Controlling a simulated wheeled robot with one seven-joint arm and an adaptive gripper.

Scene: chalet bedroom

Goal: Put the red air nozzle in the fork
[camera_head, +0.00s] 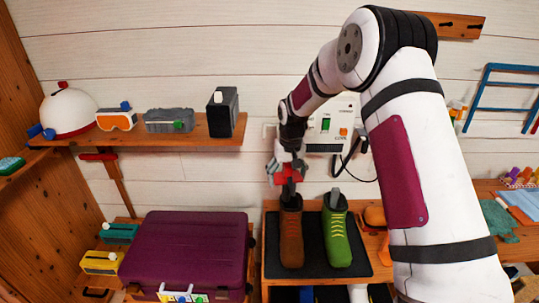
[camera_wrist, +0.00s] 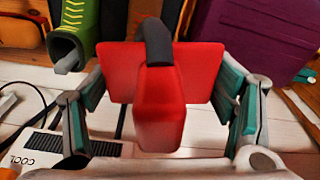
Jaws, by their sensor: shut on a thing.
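The red air nozzle (camera_wrist: 160,115) has a broad red plate and a dark grey tube, which fills the middle of the wrist view. My gripper (camera_wrist: 160,100) is shut on it, with teal-padded fingers at both sides. In the head view, my gripper (camera_head: 288,166) holds the red nozzle (camera_head: 288,179) over the top of the brown boot (camera_head: 291,240). The dark tube points down at the boot's opening; I cannot tell whether it is inside. I cannot make out the fork for certain; a red piece (camera_head: 98,157) sits at a wooden bracket under the left shelf.
A green boot (camera_head: 337,235) with a grey tube in its top stands beside the brown one on a black mat (camera_head: 360,265). A purple case (camera_head: 185,250) is to the left. A loaded shelf (camera_head: 200,138) is above it. A wall unit (camera_head: 328,130) with a cable hangs behind.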

